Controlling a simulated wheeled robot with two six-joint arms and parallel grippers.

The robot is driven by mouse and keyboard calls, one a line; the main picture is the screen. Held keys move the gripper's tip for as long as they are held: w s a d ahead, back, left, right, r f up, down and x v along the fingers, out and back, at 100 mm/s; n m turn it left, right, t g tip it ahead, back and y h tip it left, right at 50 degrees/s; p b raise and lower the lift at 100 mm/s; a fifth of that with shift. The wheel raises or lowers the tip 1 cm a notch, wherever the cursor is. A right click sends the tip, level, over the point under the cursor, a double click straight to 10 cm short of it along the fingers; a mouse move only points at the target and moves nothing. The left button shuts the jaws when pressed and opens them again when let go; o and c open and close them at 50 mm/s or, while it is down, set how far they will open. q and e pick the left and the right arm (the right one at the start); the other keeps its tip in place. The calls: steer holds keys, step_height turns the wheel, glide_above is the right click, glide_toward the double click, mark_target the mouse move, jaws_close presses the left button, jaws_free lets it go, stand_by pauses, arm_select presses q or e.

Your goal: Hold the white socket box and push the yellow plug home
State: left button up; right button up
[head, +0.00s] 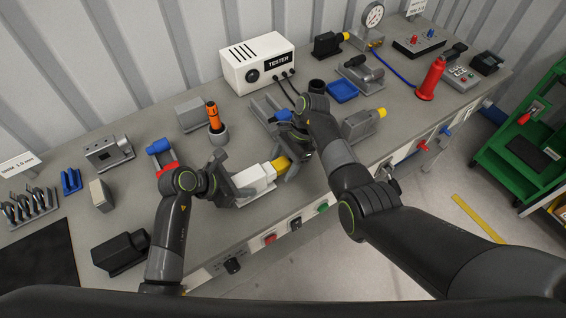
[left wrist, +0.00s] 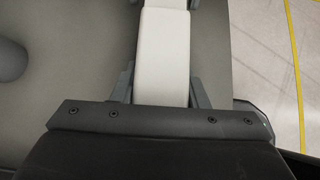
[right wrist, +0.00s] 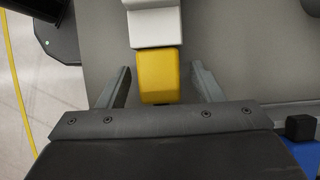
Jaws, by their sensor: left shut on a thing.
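The white socket box (head: 252,180) lies near the front edge of the bench. My left gripper (head: 232,186) is shut on it, with a finger along each side in the left wrist view, where the box (left wrist: 163,55) runs away from the palm. The yellow plug (head: 281,163) is at the box's right end, in line with it. My right gripper (head: 291,162) is open around the plug. In the right wrist view its fingers stand on either side of the plug (right wrist: 158,75), with a gap on both sides. I cannot tell how deep the plug sits.
A grey block with a yellow end (head: 362,124) lies right of my right gripper. An orange-handled tool (head: 213,115) stands in a grey holder behind the box. The white tester (head: 257,62) is at the back. Buttons (head: 270,239) line the bench front. A black block (head: 121,252) lies at the left.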

steer(key=v, duration=1.2)
arm_select(q)
steer(key=o, duration=1.2)
